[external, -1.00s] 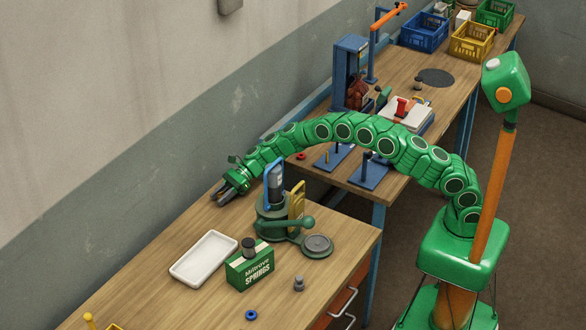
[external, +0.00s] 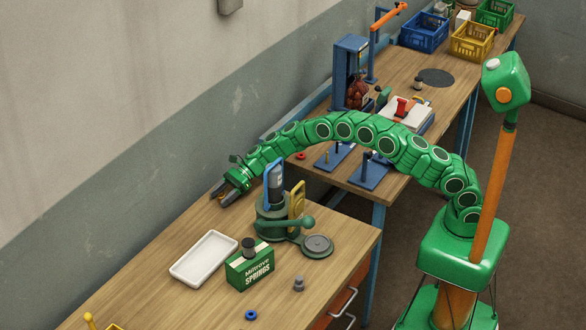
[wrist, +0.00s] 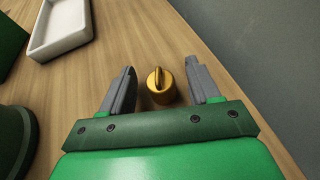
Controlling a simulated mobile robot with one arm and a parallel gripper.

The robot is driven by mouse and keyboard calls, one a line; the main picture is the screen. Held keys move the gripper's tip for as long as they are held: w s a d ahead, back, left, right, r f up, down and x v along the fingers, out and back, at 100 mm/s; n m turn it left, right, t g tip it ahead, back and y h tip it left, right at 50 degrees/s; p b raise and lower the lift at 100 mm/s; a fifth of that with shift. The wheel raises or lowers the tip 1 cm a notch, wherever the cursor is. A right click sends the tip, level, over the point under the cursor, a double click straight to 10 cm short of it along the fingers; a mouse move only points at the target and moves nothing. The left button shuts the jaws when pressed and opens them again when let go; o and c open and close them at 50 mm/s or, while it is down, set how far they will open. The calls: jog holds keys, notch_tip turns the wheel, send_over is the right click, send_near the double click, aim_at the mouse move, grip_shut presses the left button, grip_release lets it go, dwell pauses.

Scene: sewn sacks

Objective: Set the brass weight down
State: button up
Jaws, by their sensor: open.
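The brass weight (wrist: 160,92) is a small gold cylinder with a raised grip on top. In the wrist view it stands on the wooden bench between my fingers, with a gap on each side. My gripper (wrist: 160,68) is open around it and touches neither side that I can see. In the external view my gripper (external: 221,195) is low over the far side of the near bench, by the wall. Only a small brass bit of the weight shows there between the fingers.
A white tray (external: 204,258) lies in front of my gripper, with a green springs box (external: 250,270) beside it. A dark green press (external: 272,222) stands close to my gripper's right. The wall is close behind. Bare bench lies left of the tray.

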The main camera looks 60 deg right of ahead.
jog(key=v, duration=1.1)
jog(key=shift+d+r, duration=0.1)
jog(key=shift+d, duration=0.15)
jog(key=s+d+r+n+g+h, duration=0.15)
jog(key=s+r+n, duration=0.3)
jog(key=s, duration=0.45)
jog(key=s+r+n+g+h, duration=0.15)
jog(key=s+r+n, duration=0.35)
jog(key=s, duration=0.5)
jog(key=s+d+r+n+g, duration=0.1)
jog(key=s+r+n+g, duration=0.15)
jog(key=s+r, duration=0.5)
jog(key=s+d+f+n+h, duration=0.1)
jog(key=s+d+n+h, duration=0.2)
jog(key=s+d, duration=0.5)
jog(key=s+d+f+n+h, duration=0.1)
jog(key=s+d+n+h, duration=0.2)
jog(key=s+d, duration=0.6)
jog(key=s+d+f+n+h, duration=0.1)
jog(key=s+d+n+h, duration=0.2)
jog(key=s+d, duration=0.5)
jog(key=s, duration=1)
jog(key=shift+d+h, duration=0.35)
jog(key=shift+h, duration=0.05)
